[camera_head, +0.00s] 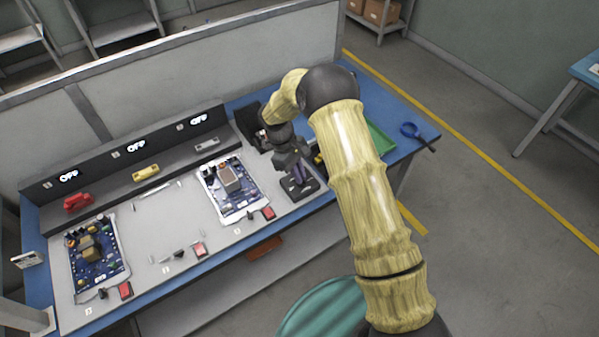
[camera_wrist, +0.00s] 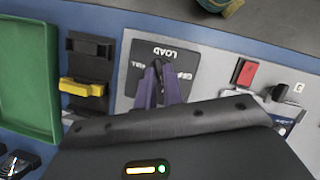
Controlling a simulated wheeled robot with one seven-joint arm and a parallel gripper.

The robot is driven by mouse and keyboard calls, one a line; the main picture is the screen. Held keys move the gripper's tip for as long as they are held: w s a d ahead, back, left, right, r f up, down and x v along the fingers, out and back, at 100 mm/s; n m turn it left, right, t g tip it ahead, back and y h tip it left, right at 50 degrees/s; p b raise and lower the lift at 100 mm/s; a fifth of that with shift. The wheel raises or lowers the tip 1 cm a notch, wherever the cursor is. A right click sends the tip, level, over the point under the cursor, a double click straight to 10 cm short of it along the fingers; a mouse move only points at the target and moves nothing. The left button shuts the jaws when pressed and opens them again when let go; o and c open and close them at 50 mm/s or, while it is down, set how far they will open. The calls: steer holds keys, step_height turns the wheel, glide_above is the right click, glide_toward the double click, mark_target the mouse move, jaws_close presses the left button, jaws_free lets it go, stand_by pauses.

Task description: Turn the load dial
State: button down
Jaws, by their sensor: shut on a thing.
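The load dial's dark plate (camera_head: 307,190) lies near the right end of the grey work surface. In the wrist view the plate (camera_wrist: 187,57) shows the word LOAD and a second label partly covered by the fingers. My gripper (camera_head: 297,173) points down over this plate. In the wrist view its two purple fingers (camera_wrist: 158,80) come close together at the middle of the plate and are shut on the dial. The dial's knob is mostly hidden between the fingertips, so its pointing direction cannot be told.
A green tray (camera_head: 380,138) and a blue-ringed tool (camera_head: 410,130) lie to the right. A yellow-handled item (camera_wrist: 80,88) sits in a black holder beside the plate. A red block (camera_wrist: 244,72) is on the other side.

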steer(key=n+t, duration=0.1)
steer(key=n, duration=0.2)
steer(key=n+t, duration=0.1)
steer(key=n, duration=0.2)
steer(key=shift+s+a+r+n+h, duration=0.1)
steer(key=shift+s+n+h, duration=0.1)
steer(key=shift+n+h, duration=0.1)
steer(key=n+t, duration=0.1)
steer(key=n, duration=0.1)
steer(key=n+t, duration=0.1)
steer(key=n, duration=0.1)
steer(key=n+t, duration=0.1)
steer(key=n, duration=0.1)
steer(key=shift+s+n+b, duration=0.25)
steer(key=shift+n+b, duration=0.05)
steer(key=c, duration=1.5)
jaws_free()
steer(key=shift+s, duration=0.1)
steer(key=v, duration=1.1)
steer(key=d+v, duration=0.1)
steer(key=v, duration=0.5)
steer(key=shift+r+b, duration=0.3)
steer(key=shift+r, duration=0.05)
